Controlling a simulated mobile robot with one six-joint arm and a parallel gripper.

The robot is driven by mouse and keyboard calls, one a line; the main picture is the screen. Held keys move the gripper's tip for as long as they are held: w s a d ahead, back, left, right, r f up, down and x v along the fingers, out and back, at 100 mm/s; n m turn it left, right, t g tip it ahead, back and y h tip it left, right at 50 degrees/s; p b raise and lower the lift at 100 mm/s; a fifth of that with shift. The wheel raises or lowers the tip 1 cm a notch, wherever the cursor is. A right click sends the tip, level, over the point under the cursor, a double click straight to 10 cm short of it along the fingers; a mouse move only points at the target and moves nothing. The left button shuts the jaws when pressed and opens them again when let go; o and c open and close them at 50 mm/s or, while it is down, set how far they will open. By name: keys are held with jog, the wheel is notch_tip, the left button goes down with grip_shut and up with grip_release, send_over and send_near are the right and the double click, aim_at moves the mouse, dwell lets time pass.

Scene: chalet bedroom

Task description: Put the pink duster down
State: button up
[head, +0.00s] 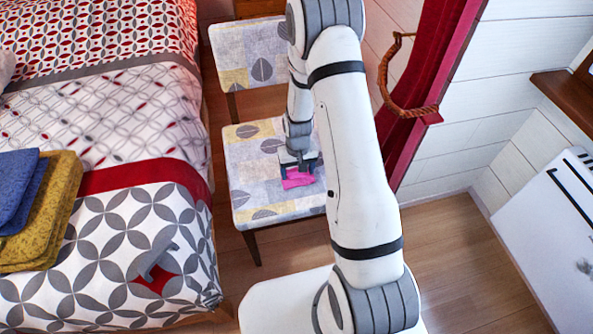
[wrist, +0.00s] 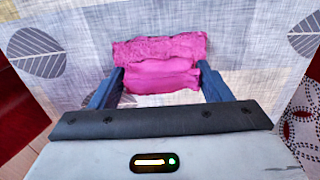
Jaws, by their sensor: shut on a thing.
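The pink duster (head: 297,178) is at the seat of the patterned chair (head: 245,196) in the head view. In the wrist view the duster (wrist: 158,66) is a crumpled pink cloth between the two dark blue fingers. My gripper (wrist: 158,84) is shut on it, pointing down at the seat. In the head view my gripper (head: 299,168) is over the right part of the seat. The duster is very close to the seat fabric; I cannot tell whether it touches. My arm hides part of the chair's right side.
A red curtain (head: 425,75) hangs at right. The seat's left part is clear.

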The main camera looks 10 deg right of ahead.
jog(key=o, duration=1)
jog(key=s+r+p, duration=0.1)
jog(key=s+r, duration=0.3)
jog(key=r, duration=0.9)
jog(key=s+r+p, duration=0.2)
jog(key=s+r, duration=0.1)
jog(key=r, duration=1)
jog(key=shift+t, duration=0.8)
jog(key=s+r, duration=0.2)
jog(key=s, duration=0.2)
jog(key=s+r, duration=0.3)
jog(key=s, duration=0.2)
jog(key=s+r, duration=0.3)
jog(key=s, duration=0.2)
jog(key=shift+r, duration=0.25)
